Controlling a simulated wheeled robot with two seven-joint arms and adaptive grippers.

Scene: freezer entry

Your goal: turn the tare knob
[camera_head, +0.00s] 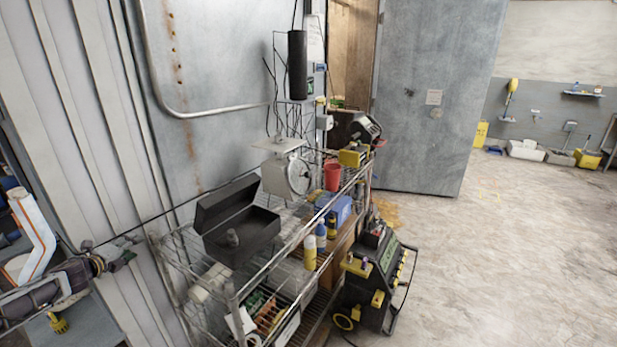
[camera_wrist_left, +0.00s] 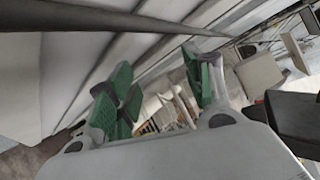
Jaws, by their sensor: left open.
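A white dial scale (camera_head: 285,172) with a flat pan on top stands on the upper shelf of a wire rack in the head view. Its round dial faces right. The tare knob is too small to make out. My left gripper (camera_head: 118,256) is left of the rack, well apart from the scale. In the left wrist view my left gripper (camera_wrist_left: 160,88) shows two green finger pads spread apart with nothing held between them. My right gripper is not in view.
An open black case (camera_head: 236,226) sits on the wire rack (camera_head: 190,262) between my left gripper and the scale. A red cup (camera_head: 332,176), a blue box (camera_head: 338,207) and bottles (camera_head: 310,252) stand near the scale. A black machine (camera_head: 372,283) stands on the floor. Floor to the right is clear.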

